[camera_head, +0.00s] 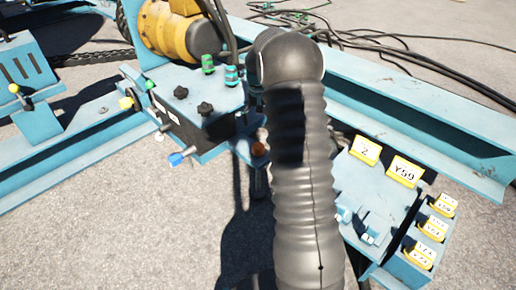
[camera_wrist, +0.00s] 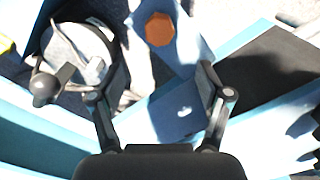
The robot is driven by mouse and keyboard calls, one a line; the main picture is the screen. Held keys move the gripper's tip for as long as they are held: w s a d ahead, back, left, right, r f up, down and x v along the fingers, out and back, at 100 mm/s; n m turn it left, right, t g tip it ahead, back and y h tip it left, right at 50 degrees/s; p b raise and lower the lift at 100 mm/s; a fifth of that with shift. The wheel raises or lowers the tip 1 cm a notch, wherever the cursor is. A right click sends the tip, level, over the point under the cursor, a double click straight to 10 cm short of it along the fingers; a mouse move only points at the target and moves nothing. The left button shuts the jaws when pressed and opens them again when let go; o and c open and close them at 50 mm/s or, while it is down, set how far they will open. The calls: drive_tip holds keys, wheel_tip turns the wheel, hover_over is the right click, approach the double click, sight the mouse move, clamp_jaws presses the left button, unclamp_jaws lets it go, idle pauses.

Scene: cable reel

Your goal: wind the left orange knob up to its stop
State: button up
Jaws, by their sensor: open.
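One orange knob (camera_head: 258,149) shows at the front edge of the blue machine, just left of my black arm, which covers part of that area. In the wrist view the orange knob (camera_wrist: 160,29) is a many-sided disc seen face on, on a light blue plate. My gripper (camera_wrist: 162,78) is open and empty in the wrist view, its two fingers spread wide. The knob lies beyond the fingertips, roughly midway between them, with no contact visible. In the head view my gripper is hidden behind my arm. A second orange knob does not show.
A control box (camera_head: 190,100) with black and green knobs and a blue-tipped lever (camera_head: 178,158) stands left of the knob. A panel with yellow labels (camera_head: 404,170) is at right. Blue beams (camera_head: 420,120) and loose black cables (camera_head: 400,45) lie behind. Grey ground (camera_head: 100,240) is clear at lower left.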

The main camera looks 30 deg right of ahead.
sight(258, 146)
wheel_tip(258, 146, down, 14)
drive_tip(key=shift+f+b, duration=0.1)
drive_tip(key=shift+b, duration=0.55)
drive_tip(key=c, duration=1.1)
